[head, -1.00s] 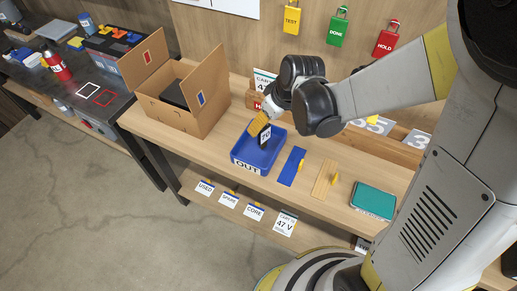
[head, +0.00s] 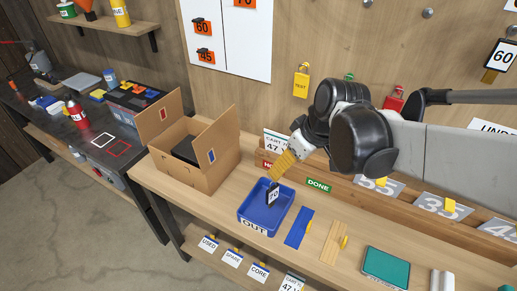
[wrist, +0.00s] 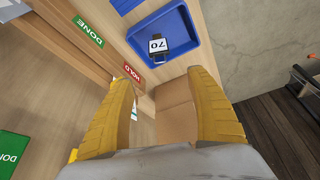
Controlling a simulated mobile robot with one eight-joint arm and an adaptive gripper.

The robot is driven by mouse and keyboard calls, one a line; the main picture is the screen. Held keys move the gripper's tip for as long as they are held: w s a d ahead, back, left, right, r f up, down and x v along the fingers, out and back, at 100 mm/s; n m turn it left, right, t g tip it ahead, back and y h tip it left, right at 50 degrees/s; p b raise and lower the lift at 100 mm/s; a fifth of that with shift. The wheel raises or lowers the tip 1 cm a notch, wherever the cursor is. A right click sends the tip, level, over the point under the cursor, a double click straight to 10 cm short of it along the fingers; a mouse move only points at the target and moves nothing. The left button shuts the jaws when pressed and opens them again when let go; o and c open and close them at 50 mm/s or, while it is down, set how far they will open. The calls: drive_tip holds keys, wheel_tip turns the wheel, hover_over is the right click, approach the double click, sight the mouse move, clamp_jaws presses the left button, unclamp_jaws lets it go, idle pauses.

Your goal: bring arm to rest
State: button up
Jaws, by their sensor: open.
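My gripper (head: 284,165) is raised over the bench, above and behind the blue OUT tray (head: 247,218). In the wrist view its two yellow fingers (wrist: 163,105) stand wide apart with nothing between them but the box and bench below. My arm (head: 440,150) reaches in from the right side of the head view. A black tag marked 70 (head: 273,193) stands in the blue tray; it also shows in the wrist view (wrist: 158,45), apart from the fingers.
An open cardboard box (head: 180,165) stands left of the tray. A blue strip (head: 298,227), a wooden strip (head: 333,241) and a teal pad (head: 386,266) lie to the right. Padlocks (head: 301,84) hang on the back wall. A dark side table (head: 100,130) is at left.

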idle(0.3)
drive_tip(key=s+d+m+t+h+b, duration=0.2)
drive_tip(key=s+d+m, duration=0.5)
drive_tip(key=s, duration=0.4)
drive_tip(key=shift+d+r+t+h, duration=0.15)
drive_tip(key=shift+d+t+h, duration=0.2)
drive_tip(key=shift+t, duration=0.45)
idle(1.0)
